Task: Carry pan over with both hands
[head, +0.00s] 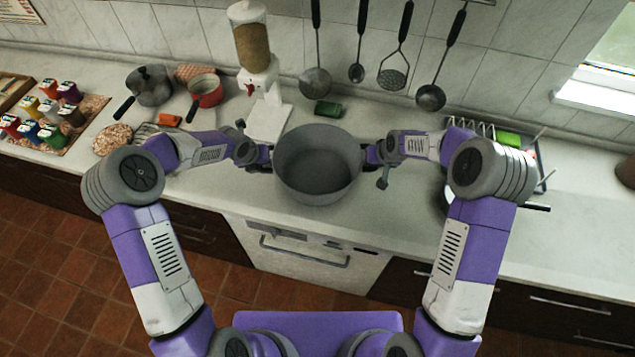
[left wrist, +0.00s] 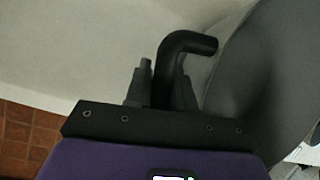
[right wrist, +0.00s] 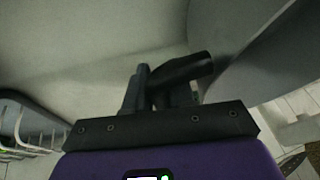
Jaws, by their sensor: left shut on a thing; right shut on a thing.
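The pan is a large, deep grey pot (head: 318,165) in the middle of the head view, over the front part of the counter. It looks upright and empty. My left gripper (head: 264,157) is at its left side, shut on the pan's black handle, which shows between the fingers in the left wrist view (left wrist: 172,72). My right gripper (head: 372,155) is at its right side, shut on the other black handle, seen in the right wrist view (right wrist: 180,75). The grey pan wall (left wrist: 265,75) fills the right of the left wrist view. I cannot tell whether the pan's base touches the counter.
A cereal dispenser (head: 262,75) stands behind the pan to the left. A grey pot (head: 149,86) and a red pot (head: 206,91) stand further left. A dish rack (head: 510,150) is at the right, partly behind my right arm. Utensils hang on the back wall.

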